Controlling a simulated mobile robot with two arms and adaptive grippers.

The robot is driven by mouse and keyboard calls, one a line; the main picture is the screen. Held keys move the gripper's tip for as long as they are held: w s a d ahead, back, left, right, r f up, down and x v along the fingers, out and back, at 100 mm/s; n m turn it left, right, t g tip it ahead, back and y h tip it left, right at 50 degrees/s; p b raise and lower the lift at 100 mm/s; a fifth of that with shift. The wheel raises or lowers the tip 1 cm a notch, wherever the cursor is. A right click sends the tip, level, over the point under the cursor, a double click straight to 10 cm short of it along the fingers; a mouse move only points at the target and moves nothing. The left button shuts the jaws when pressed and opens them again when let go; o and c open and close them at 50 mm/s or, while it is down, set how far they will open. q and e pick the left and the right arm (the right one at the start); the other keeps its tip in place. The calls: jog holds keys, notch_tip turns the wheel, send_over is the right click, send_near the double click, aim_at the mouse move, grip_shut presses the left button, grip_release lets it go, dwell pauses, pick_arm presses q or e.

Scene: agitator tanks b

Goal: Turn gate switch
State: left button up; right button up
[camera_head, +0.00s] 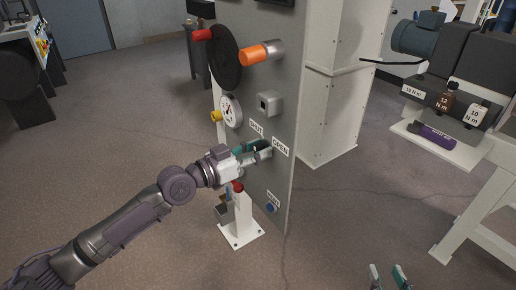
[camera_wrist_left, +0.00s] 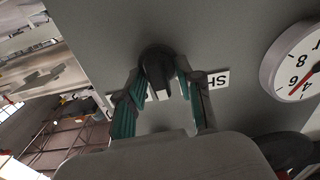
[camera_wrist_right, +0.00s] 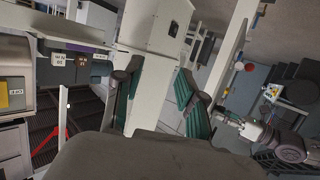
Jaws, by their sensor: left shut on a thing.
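The gate switch is a black knob (camera_wrist_left: 157,60) on the grey panel (camera_head: 284,190), seen in the left wrist view. In the head view my left gripper hides most of it, between the SHUT label (camera_head: 257,128) and the OPEN label (camera_head: 280,147). My left gripper (camera_head: 258,148) is shut on the knob, with one green-padded finger on each side of it, as the left wrist view also shows. The knob's exact angle is hard to tell. My right gripper (camera_head: 388,276) is open and empty at the bottom right, away from the panel.
The panel also carries a dial gauge (camera_head: 231,111), a grey box (camera_head: 270,103), an orange handle (camera_head: 256,54), a black handwheel (camera_head: 225,56) and a blue button (camera_head: 271,207). A white post (camera_head: 238,218) stands below my left gripper. A workbench (camera_head: 490,195) is at the right.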

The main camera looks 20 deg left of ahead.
pick_arm(q)
jog(key=n, duration=0.4)
jog(key=shift+a+n+p, duration=0.1)
jog(key=shift+n+p, duration=0.2)
jog(key=shift+p, duration=0.05)
jog(key=shift+w+a+f+n+p, duration=0.1)
jog(key=shift+n+p, duration=0.1)
jog(key=shift+n, duration=0.8)
jog(key=shift+f+n+p, duration=0.1)
jog(key=shift+n+p, duration=0.05)
jog(key=shift+n, duration=0.85)
pick_arm(e)
jog(key=s+d+f+g+h, duration=0.1)
jog(key=s+d+f+g, duration=0.1)
jog(key=s+f+g, duration=0.2)
jog(key=shift+f, duration=0.6)
pick_arm(q)
jog(key=shift+r, duration=0.1)
jog(key=o, duration=0.7)
jog(key=shift+o, duration=0.4)
pick_arm(e)
jog(key=shift+a, duration=0.1)
pick_arm(q)
jog(key=v, duration=1.2)
